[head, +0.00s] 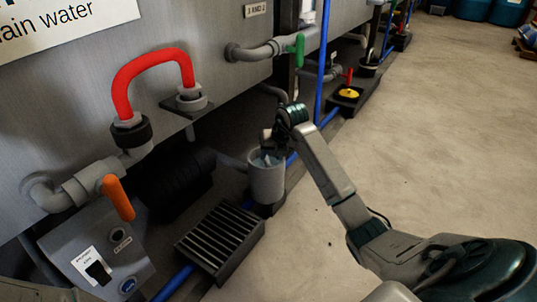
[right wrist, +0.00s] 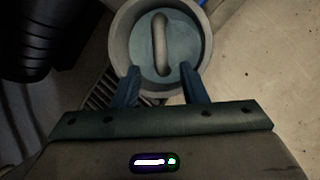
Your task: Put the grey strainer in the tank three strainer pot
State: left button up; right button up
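A grey round strainer pot (head: 267,184) stands on the floor by the tank wall, below my right gripper (head: 268,143). In the right wrist view, the pot's rim (right wrist: 117,35) surrounds a blue-grey round surface with a grey loop handle (right wrist: 160,42) across it. The handle looks like the grey strainer's, but I cannot tell how deep it sits. My right gripper (right wrist: 161,78) is open, its two blue fingers apart at the near rim, with the handle ahead of them and nothing held. My left gripper is not in view.
A red bent pipe (head: 150,72) and an orange-handled valve (head: 118,197) are at the left. A black slatted grate (head: 220,238) lies before the pot. A green-handled valve (head: 299,48) and blue pipe are behind. Concrete floor (head: 440,120) is clear at right.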

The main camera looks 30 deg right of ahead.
jog(key=p+v, duration=0.2)
jog(key=v, duration=0.3)
jog(key=shift+r, duration=0.15)
jog(key=shift+s+r, duration=0.1)
jog(key=shift+s, duration=0.05)
jog(key=shift+a, duration=0.1)
